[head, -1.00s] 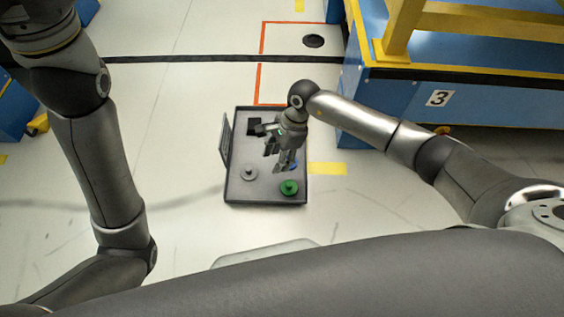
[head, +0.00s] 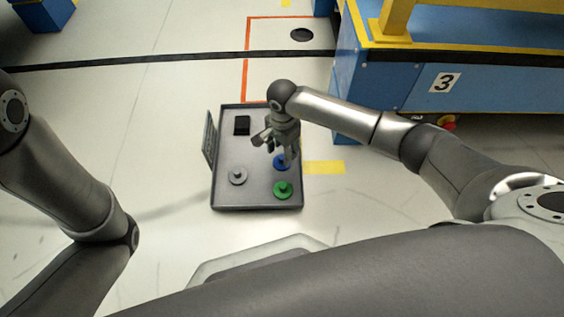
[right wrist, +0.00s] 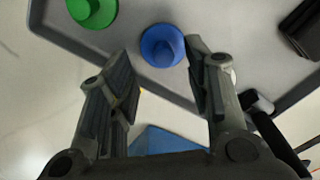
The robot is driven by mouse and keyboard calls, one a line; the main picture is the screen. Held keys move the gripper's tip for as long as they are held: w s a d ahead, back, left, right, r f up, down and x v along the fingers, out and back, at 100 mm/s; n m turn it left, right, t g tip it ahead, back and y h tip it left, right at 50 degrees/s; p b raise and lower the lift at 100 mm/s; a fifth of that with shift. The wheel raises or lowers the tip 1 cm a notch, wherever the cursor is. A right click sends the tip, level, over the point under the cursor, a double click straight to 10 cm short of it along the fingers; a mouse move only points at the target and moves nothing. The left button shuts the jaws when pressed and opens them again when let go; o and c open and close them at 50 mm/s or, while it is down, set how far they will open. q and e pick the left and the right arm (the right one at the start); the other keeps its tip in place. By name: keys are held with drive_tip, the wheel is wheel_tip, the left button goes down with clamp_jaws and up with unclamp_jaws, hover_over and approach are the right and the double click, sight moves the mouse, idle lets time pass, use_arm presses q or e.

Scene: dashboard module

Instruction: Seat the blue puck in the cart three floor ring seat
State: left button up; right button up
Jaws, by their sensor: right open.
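The blue puck (head: 281,162) lies in a dark grey tray (head: 228,207) on the floor, partly hidden by my right gripper in the head view. My right gripper (head: 274,150) is over the tray, open and empty. In the right wrist view the blue puck (right wrist: 162,46) with its raised knob shows just beyond and between the open fingertips (right wrist: 160,54). A dark round ring seat (head: 302,35) is on the floor inside an orange outline, left of the blue cart marked 3 (head: 445,83). My left gripper is out of view.
A green puck (head: 283,190), a grey puck (head: 238,176) and a black block (head: 242,125) are also in the tray. A raised lid or panel (head: 210,140) stands at its left side. The cart's blue side bounds the right. Floor left of the tray is clear.

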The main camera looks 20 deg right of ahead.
sight(282, 157)
drive_tip(key=f+b, duration=0.4)
drive_tip(key=f, duration=0.1)
drive_tip(key=shift+w, duration=0.25)
drive_tip(key=shift+r, duration=0.1)
clamp_jaws()
